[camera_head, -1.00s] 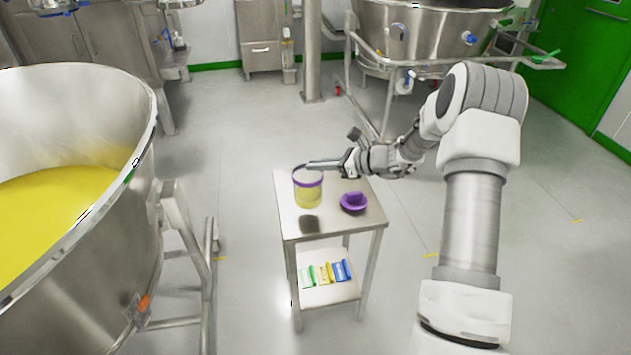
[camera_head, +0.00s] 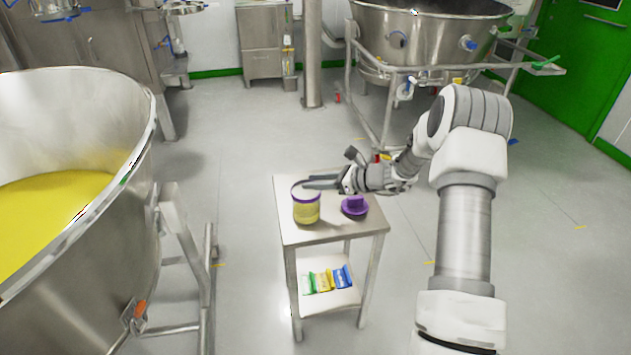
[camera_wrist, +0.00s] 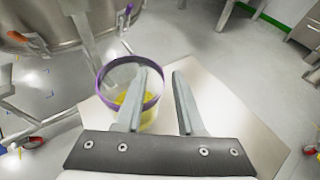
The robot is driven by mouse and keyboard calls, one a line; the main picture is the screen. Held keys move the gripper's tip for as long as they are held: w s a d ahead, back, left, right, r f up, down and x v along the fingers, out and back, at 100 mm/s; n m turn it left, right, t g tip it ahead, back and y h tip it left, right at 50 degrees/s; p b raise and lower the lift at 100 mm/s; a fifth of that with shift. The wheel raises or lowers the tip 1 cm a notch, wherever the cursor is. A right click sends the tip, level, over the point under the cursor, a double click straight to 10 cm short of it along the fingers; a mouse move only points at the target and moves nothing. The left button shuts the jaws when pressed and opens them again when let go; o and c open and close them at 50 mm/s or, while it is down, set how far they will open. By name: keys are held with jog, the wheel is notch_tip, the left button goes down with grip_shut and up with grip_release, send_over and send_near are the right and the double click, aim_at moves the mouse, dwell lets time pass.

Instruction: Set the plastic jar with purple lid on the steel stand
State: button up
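The plastic jar (camera_head: 306,208) has a purple rim, an open top and yellow contents. It stands upright on the steel stand (camera_head: 283,232), toward the left side of the top. The purple lid (camera_head: 354,206) lies separately to its right on the stand. My gripper (camera_head: 310,183) is at the height of the jar's rim, with its fingers spread. In the wrist view the jar (camera_wrist: 148,122) lies at the left finger, which overlaps its opening, and the right rim wall shows between the fingers of my gripper (camera_wrist: 160,85). I cannot tell whether a finger touches the rim.
The stand's lower shelf (camera_head: 325,303) holds several small coloured packets (camera_head: 328,280). A large steel bowl (camera_head: 120,220) of yellow powder is at the left. Another steel vessel (camera_head: 425,40) on a frame stands behind.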

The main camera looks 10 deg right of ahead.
jog(key=p+v, duration=0.3)
jog(key=v, duration=0.9)
jog(key=shift+r, duration=0.15)
